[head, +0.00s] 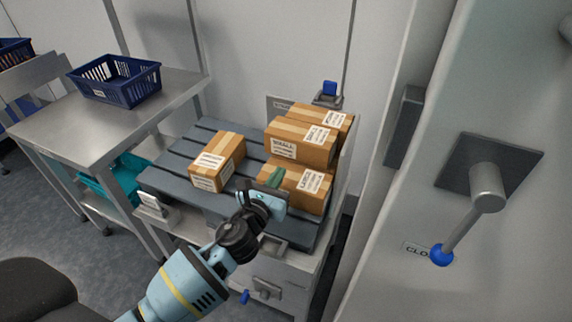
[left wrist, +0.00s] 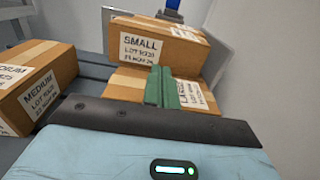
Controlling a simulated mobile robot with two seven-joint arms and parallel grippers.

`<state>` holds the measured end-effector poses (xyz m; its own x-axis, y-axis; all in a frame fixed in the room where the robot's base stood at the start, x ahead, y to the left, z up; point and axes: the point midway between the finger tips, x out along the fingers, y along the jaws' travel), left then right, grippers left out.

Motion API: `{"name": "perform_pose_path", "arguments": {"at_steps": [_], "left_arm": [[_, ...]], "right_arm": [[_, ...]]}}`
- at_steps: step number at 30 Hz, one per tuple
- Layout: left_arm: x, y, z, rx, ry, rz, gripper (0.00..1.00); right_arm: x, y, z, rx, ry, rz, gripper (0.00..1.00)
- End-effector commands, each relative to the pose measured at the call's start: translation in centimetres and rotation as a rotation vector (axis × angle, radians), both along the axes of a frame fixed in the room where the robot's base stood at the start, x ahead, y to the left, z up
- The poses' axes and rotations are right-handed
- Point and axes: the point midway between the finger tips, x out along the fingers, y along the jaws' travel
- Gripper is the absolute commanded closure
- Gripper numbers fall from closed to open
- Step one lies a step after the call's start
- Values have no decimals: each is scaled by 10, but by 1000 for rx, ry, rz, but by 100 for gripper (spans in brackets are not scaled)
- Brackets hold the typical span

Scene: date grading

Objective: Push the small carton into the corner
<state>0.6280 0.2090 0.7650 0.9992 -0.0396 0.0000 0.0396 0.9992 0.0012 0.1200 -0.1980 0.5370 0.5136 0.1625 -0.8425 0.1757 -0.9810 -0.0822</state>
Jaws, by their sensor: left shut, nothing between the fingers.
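The small carton (head: 287,153), brown with a tape strip and a label reading SMALL, sits at the right of the slatted grey platform (head: 178,150). It also shows in the left wrist view (left wrist: 175,50), beyond the large carton (left wrist: 122,93). I cannot tell whether it rests partly on the large carton. My left gripper (head: 275,178) is shut and empty, its green fingertips (left wrist: 160,93) in front of the large carton and below the small one. Whether they touch the large carton is unclear. My right gripper is not in view.
A medium carton (head: 208,170) stands apart on the left. Another carton (head: 310,112) is behind the small one. Upright grey plates (head: 277,103) edge the back and right. Bare slats lie left and behind. A steel table (head: 60,125) with a blue basket (head: 112,92) stands left.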

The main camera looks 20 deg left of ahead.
Motion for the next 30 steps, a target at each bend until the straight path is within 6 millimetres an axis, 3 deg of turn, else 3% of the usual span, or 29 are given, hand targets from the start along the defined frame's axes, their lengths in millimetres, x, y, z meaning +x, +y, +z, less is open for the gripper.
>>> {"name": "perform_pose_path", "arguments": {"at_steps": [6,11,30], "left_arm": [[-37,1,0,0,1,-2,100],[-51,1,0,-1,1,-2,100],[-55,1,0,-1,0,-1,100]], "right_arm": [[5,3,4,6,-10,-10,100],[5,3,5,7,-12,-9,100],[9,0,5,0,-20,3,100]]}}
